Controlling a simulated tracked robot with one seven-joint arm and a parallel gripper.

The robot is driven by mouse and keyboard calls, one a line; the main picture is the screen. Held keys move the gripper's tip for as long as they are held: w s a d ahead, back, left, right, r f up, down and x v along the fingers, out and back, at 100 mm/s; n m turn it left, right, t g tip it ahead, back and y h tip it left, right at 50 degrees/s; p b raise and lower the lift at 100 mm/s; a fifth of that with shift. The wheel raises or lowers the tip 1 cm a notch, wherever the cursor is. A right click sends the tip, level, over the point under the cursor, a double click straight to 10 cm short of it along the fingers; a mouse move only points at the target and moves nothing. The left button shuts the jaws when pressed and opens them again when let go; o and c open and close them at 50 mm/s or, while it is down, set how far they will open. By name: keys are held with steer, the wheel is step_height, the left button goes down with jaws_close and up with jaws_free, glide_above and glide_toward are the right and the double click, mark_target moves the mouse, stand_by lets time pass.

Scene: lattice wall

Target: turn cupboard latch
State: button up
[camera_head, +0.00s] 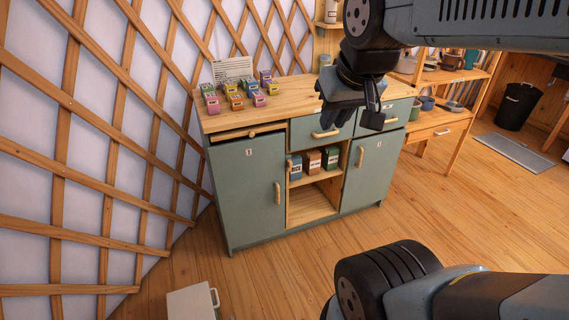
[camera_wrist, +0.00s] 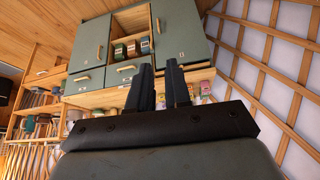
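The green cupboard (camera_head: 240,200) stands against the lattice wall with its left and right doors closed. The left door has an upright wooden handle (camera_head: 277,193). A small wooden piece (camera_head: 289,164), possibly the latch, sits at that door's upper right edge; it is too small to tell how it is turned. The right door (camera_head: 372,175) has its own handle (camera_head: 361,156). My gripper (camera_head: 355,112) is in the air in front of the cupboard, apart from it. In the wrist view its fingers (camera_wrist: 160,75) are apart with nothing between them; the cupboard (camera_wrist: 178,45) appears upside down.
Several small colourful boxes (camera_head: 237,102) stand on the wooden top. An open middle shelf holds three boxes (camera_head: 313,161). Drawers with handles (camera_head: 326,134) sit above. A pale box (camera_head: 193,303) lies on the floor at the front. The floor before the cupboard is otherwise clear.

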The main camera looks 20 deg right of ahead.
mark_target(291, 166)
steer(key=o, duration=0.5)
steer(key=w+d+t, duration=0.1)
steer(key=w, duration=0.9)
steer(key=shift+w+d+f, duration=0.25)
steer(key=w+d+f+t, duration=0.2)
steer(key=w+f, duration=0.3)
steer(key=w, duration=0.6)
steer(key=w+d+f+t, duration=0.1)
steer(key=w+d+f, duration=0.2)
steer(key=w+f, duration=0.5)
steer(key=w+d+f+t, duration=0.2)
steer(key=w+f, duration=0.1)
steer(key=w, duration=1)
steer(key=w+d+f+n+t, duration=0.1)
steer(key=w+f+t, duration=0.15)
steer(key=f, duration=0.65)
steer(key=w+d+f+t, duration=0.1)
steer(key=w+d+f, duration=0.15)
steer(key=f, duration=0.65)
steer(key=s+f+t+y, duration=0.1)
steer(key=s+f, duration=0.2)
steer(key=f, duration=0.7)
steer(key=s+f+t+y, duration=0.1)
steer(key=s+f+t, duration=0.1)
steer(key=f, duration=0.8)
steer(key=w, duration=0.9)
steer(key=w+a, duration=0.1)
steer(key=w, duration=0.3)
steer(key=shift+w, duration=0.15)
